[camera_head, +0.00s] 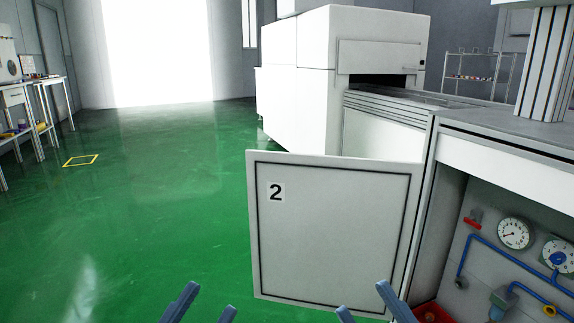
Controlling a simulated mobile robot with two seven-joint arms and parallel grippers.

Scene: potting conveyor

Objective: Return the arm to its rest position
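My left gripper (210,297) shows at the bottom edge, left of centre. Its two blue-grey fingers are apart with nothing seen between them. My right gripper (362,296) shows at the bottom edge, right of centre. Its two fingers are also apart, with nothing seen held, in front of the lower part of the cabinet door. The grey door (335,235), marked "2", stands swung open from the cabinet. Most of both arms is out of the picture.
The open cabinet holds a red valve handle (472,222), gauges (514,233) and blue pipes (500,257). A red container (432,314) lies low beside the door. A white machine (345,75) stands behind. The green floor (140,200) at left is clear.

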